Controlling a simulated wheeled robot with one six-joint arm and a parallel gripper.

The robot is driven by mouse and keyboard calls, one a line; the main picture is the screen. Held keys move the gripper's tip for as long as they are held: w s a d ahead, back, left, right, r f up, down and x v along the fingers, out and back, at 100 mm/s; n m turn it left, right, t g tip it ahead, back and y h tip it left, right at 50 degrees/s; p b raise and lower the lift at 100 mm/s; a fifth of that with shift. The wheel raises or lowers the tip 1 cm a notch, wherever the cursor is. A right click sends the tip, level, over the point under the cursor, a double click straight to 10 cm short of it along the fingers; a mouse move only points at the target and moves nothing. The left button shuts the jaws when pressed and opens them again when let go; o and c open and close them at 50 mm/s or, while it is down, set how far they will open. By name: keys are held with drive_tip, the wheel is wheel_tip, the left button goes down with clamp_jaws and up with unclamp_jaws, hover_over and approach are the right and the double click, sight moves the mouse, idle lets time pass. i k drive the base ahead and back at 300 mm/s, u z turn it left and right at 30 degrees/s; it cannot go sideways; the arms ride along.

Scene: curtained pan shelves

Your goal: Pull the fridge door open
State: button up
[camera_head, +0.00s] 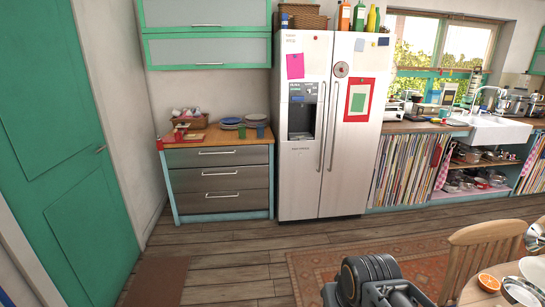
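The fridge (302,180) stands against the back wall. It is white with two tall side-by-side doors, both shut. The narrower left door (304,190) has a dark dispenser and a pink note. The right door (354,150) carries a red-framed sheet with a green centre. Two long vertical handles (331,125) run side by side at the middle seam. A dark ridged part of my arm shows at the bottom edge, well in front of the fridge and apart from it. My gripper's fingers do not show.
A drawer cabinet (220,185) stands left of the fridge. Curtained shelves (405,170) and a sink (490,130) are to the right. A rug (310,265) lies on the open wooden floor before the fridge. A chair (480,245) and table are at bottom right.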

sight(358, 94)
drive_tip(key=z, duration=0.05)
drive_tip(key=i, duration=2.3)
drive_tip(key=z, duration=0.35)
drive_tip(key=i, duration=2)
drive_tip(key=z, duration=0.3)
